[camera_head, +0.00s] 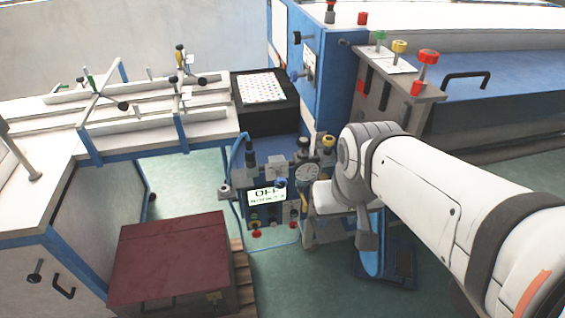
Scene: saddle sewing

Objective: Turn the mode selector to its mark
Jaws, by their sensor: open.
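A small control panel (268,222) stands at the centre, with a lit display (267,196) that reads "OFF" above a smaller, unclear line. A blue knob (281,183) shows at the display's upper right edge. I cannot tell which of these is the mode selector, and no mark can be made out. My gripper (367,238) seems to hang below my wrist, right of the panel and apart from it. It is open and appears empty; its fingertips are not clear.
A dark red box (170,262) stands at the lower left. A white-topped bench (50,108) with levers fills the left. A blue machine (335,90) with coloured knobs stands behind my arm.

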